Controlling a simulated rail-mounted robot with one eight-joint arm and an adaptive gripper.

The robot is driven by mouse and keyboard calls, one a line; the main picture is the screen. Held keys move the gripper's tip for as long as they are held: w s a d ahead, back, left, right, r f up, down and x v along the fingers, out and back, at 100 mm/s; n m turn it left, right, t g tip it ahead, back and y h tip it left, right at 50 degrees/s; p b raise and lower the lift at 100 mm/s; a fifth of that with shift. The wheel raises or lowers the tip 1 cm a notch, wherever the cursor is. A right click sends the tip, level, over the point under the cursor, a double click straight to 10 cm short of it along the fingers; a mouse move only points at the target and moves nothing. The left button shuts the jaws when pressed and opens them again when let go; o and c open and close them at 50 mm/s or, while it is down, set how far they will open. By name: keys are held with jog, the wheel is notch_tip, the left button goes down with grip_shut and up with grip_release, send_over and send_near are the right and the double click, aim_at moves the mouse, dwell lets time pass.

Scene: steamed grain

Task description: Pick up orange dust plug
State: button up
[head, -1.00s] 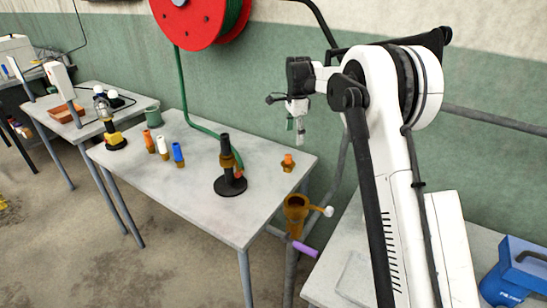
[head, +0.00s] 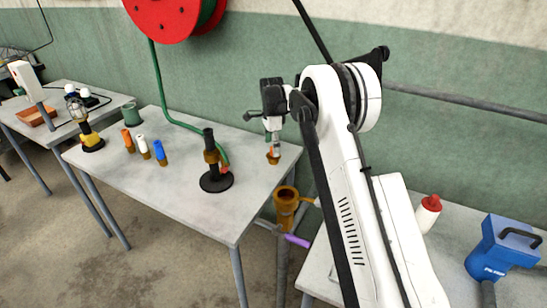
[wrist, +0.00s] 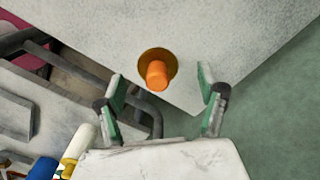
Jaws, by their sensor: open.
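The orange dust plug (wrist: 157,75) sits on a round brass fitting (wrist: 150,61) near the table's corner, seen from above in the wrist view. In the head view the brass fitting (head: 273,159) shows just below my gripper (head: 276,147), which partly hides the plug. In the wrist view my gripper (wrist: 162,85) is open, with its green-lined fingers to the left and right of the plug. Nothing is between the fingertips that they touch, and the plug appears a little beyond them.
A black stand with a brass-collared post (head: 211,160) stands left of the gripper. Orange, white and blue cylinders (head: 143,147) stand in a row farther left. A brass valve with a purple handle (head: 297,241) is below the table edge.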

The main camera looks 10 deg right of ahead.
aim_at(272, 161)
jog(key=f, duration=0.5)
jog(key=shift+s+d+f, duration=0.1)
jog(key=shift+s+d, duration=0.1)
jog(key=shift+d, duration=0.1)
jog(key=c, duration=1.5)
